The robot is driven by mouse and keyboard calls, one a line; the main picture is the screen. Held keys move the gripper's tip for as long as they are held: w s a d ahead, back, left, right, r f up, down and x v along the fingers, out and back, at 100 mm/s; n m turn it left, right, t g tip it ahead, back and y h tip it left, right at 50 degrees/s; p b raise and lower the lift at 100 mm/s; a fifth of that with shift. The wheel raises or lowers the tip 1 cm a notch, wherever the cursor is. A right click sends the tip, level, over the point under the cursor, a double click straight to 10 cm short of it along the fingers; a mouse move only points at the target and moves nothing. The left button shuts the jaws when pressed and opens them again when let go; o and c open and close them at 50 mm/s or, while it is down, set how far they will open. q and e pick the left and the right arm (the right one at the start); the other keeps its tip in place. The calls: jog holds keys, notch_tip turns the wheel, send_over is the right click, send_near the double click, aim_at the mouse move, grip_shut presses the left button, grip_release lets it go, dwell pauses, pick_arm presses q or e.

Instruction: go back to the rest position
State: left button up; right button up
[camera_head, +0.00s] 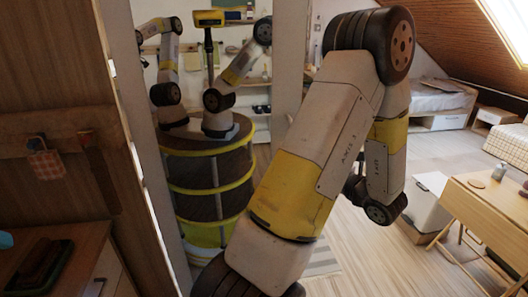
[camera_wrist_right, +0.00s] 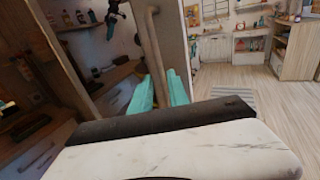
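My right arm (camera_head: 315,145) fills the middle of the head view, raised and bent, with its forearm (camera_head: 385,165) pointing down behind the upper arm. My right gripper is hidden in the head view. In the right wrist view my right gripper (camera_wrist_right: 160,92) shows two teal fingers standing apart. A vertical wooden bar (camera_wrist_right: 153,45), like a door handle, shows between them. I cannot tell whether the fingers touch it. My left gripper is not in view.
A tall mirror (camera_head: 232,70) stands ahead, reflecting my body. A wooden panel (camera_head: 60,75) is close at the left. A wooden table (camera_head: 480,205) and a white box (camera_head: 428,205) stand at the right.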

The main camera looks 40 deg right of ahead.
jog(key=shift+s, duration=0.15)
dwell(0.4)
jog(key=w+a+r+n+g+y, duration=0.25)
jog(key=w+a+n+y, duration=0.2)
jog(key=a, duration=0.45)
jog(key=w+a+r+n+g+y, duration=0.2)
jog(key=w+a+n+g+y, duration=0.25)
jog(key=a, duration=0.55)
jog(key=s+a+n+g+h, duration=0.1)
jog(key=s+a+n+g, duration=0.25)
jog(key=a+n, duration=0.55)
jog(key=s+a+n+g, duration=0.3)
jog(key=a+n+g, duration=0.2)
jog(key=a+n, duration=0.4)
jog(key=r+n+t+h, duration=0.1)
jog(key=r+n, duration=0.1)
jog(key=n, duration=0.1)
jog(key=a+r+n+t+h, duration=0.1)
jog(key=n+h, duration=0.1)
jog(key=n, duration=0.1)
jog(key=a+r+n+t+h, duration=0.1)
jog(key=r+n+h, duration=0.1)
jog(key=n, duration=0.2)
jog(key=shift+s+r+t, duration=0.1)
jog(key=shift+r+t, duration=0.2)
jog(key=shift+t, duration=0.05)
